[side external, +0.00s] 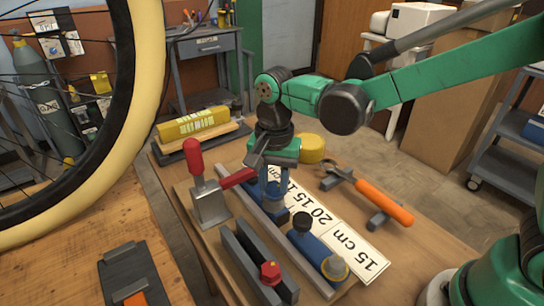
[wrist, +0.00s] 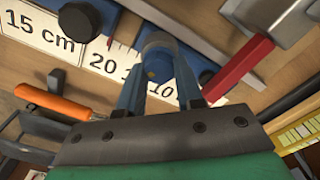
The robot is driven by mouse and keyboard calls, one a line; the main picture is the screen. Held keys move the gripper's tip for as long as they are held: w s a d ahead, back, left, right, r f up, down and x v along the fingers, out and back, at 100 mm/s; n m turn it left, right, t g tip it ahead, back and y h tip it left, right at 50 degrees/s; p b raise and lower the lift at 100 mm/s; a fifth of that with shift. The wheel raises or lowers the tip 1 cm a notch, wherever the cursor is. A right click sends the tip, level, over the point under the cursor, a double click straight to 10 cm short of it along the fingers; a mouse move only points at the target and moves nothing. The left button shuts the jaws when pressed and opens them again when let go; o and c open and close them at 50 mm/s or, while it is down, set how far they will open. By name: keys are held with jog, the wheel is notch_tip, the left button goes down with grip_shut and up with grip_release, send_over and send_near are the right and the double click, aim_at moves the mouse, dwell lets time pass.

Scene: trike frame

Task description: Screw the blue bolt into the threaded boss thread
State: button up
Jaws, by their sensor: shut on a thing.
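My gripper (side external: 275,188) points down over the middle of the bench. In the wrist view its two fingers (wrist: 158,78) are closed around a blue, round-ended piece, which I take to be the blue bolt (wrist: 157,60). In the side view this piece is mostly hidden by the fingers. Directly below the fingers is a blue part (side external: 277,214) of the trike frame, close to the fingertips. I cannot tell whether the bolt touches it or is in a thread. The threaded boss is not clearly seen beneath the gripper.
A blue tube (side external: 318,252) with a black knob and a pale yellow end lies right of the grey rail. A red-handled clamp (side external: 208,190) stands close left of my gripper. A red knob (side external: 270,272) sits by grey bars.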

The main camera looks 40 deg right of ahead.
jog(key=shift+m, duration=0.7)
jog(key=shift+m, duration=0.8)
jog(key=shift+m, duration=0.9)
jog(key=shift+m, duration=0.9)
